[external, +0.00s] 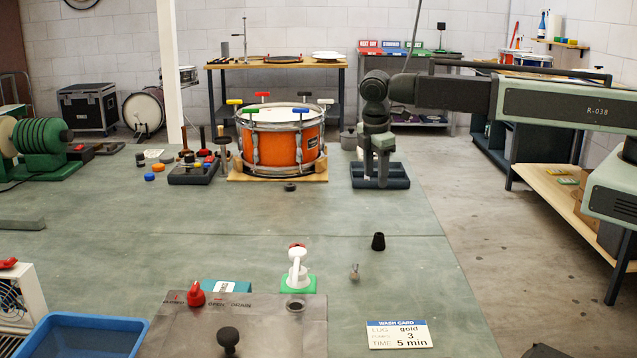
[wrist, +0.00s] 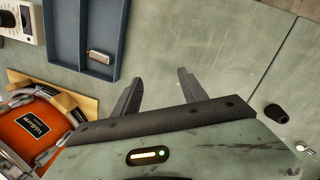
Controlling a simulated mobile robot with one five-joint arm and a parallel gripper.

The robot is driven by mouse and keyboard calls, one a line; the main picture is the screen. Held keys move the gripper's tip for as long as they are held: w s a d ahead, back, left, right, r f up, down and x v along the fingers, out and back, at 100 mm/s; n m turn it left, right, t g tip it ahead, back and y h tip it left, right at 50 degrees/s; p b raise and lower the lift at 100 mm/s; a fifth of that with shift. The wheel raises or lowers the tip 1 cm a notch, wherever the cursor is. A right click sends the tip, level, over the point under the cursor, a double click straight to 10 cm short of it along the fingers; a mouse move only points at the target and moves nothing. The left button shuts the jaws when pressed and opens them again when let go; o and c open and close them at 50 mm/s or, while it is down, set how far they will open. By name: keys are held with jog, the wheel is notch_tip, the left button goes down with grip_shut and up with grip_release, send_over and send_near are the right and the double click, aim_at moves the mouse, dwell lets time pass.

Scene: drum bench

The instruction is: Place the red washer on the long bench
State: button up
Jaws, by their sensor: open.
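I cannot make out the red washer with certainty. A small rack (external: 192,174) left of the drum holds several pegs and small parts, one of them reddish. An orange disc (external: 158,167) and a blue disc (external: 150,177) lie beside it. The large green-topped bench (external: 210,240) fills the foreground; whether it is the long bench I cannot tell. My gripper (external: 377,182) points down near the dark blue tray, right of the drum. In the wrist view my gripper (wrist: 157,80) has its fingers apart with nothing between them.
The orange drum (external: 278,150) stands on a wooden cradle. The dark blue tray (external: 397,182) holds a small metal piece (wrist: 99,57). The bench's middle is mostly clear.

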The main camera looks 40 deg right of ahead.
jog(key=s+d+m, duration=0.3)
jog(key=d+m, duration=0.1)
jog(key=d, duration=0.4)
jog(key=s+d+m+y, duration=0.1)
jog(key=s+d+m, duration=0.2)
jog(key=d, duration=0.6)
jog(key=s+d+m+g+y, duration=0.1)
jog(key=s+d+m, duration=0.2)
jog(key=d+m, duration=0.4)
jog(key=shift+d+f, duration=0.2)
jog(key=shift+d, duration=0.95)
jog(key=shift+o, duration=0.8)
jog(key=shift+d, duration=0.1)
